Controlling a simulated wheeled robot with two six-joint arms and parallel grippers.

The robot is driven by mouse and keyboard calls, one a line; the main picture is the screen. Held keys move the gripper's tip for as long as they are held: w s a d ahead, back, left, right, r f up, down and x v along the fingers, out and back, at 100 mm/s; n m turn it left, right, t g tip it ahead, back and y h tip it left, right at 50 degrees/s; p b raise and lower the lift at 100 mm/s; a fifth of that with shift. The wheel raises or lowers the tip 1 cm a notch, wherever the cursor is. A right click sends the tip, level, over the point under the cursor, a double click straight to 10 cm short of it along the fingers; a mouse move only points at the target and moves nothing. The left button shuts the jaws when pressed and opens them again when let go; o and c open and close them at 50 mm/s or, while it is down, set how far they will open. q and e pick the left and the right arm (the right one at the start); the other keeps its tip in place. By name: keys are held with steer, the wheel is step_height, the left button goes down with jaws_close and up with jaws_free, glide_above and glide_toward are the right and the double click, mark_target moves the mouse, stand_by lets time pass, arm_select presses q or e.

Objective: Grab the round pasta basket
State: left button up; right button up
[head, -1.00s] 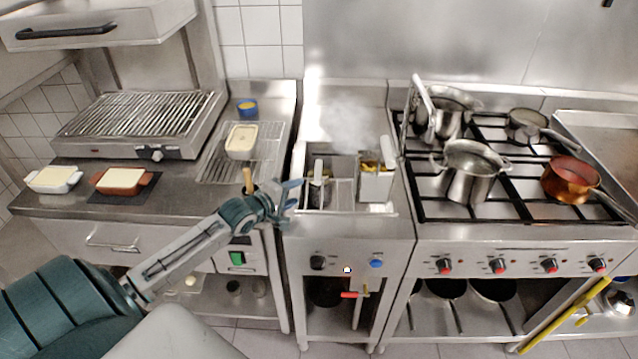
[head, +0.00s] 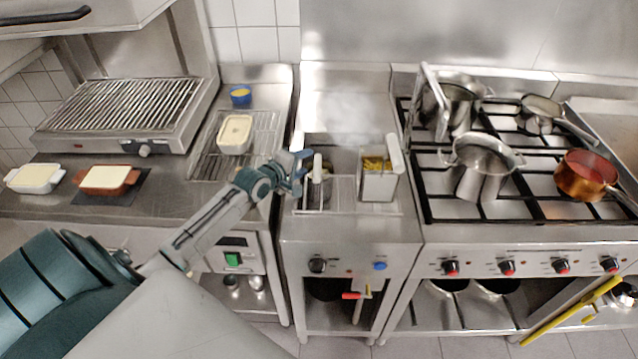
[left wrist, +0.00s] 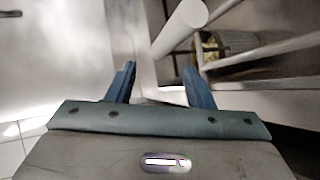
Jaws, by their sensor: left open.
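The round pasta basket (head: 318,192) hangs in the left part of the cooker well, with its pale upright handle (head: 318,165) showing above it. My left gripper (head: 301,172) is open and empty, just left of that handle. In the left wrist view my open fingers (left wrist: 160,70) point toward the handle (left wrist: 182,27), which lies ahead of them and not clearly between them. My right gripper is not in view.
A square basket (head: 379,188) with yellow food and a pale handle stands to the right in the same cooker. Pots (head: 481,170) crowd the stove further right. A white dish (head: 235,134) sits on a rack to the left.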

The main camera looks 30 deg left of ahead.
arm_select(q)
steer(key=p+x, duration=0.1)
steer(key=x, duration=0.4)
steer(key=shift+w+d, duration=0.2)
steer(key=shift+w, duration=0.15)
steer(key=shift+s, duration=0.1)
steer(key=c, duration=0.3)
jaws_close()
